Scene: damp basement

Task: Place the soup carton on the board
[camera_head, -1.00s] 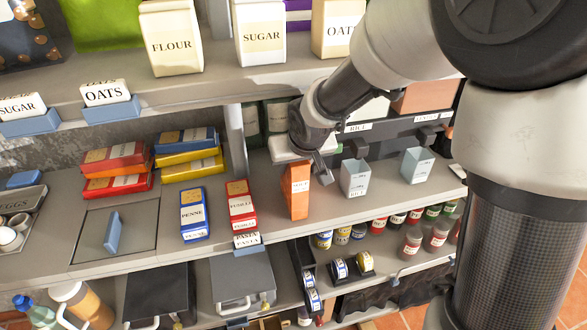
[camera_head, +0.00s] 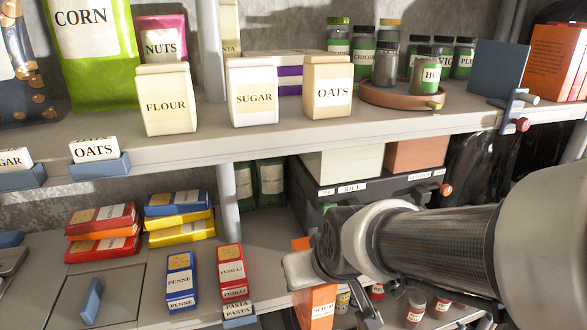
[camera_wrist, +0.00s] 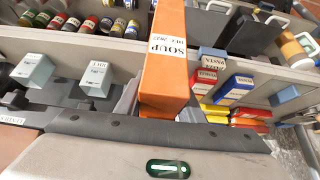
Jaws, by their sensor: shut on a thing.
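The soup carton is a tall orange box. In the wrist view the carton (camera_wrist: 166,65) stretches from the jaws to the top edge, its white SOUP label facing the camera. In the head view the carton (camera_head: 316,304) is partly covered by my gripper (camera_head: 322,278), which is shut on it in front of the shelving. Its lower end is cut off by the frame there. A flat grey square panel (camera_head: 120,290) with a blue upright piece lies on the lower shelf at left; I cannot tell whether this is the board.
A dark RICE bin (camera_head: 345,187) sits behind my arm.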

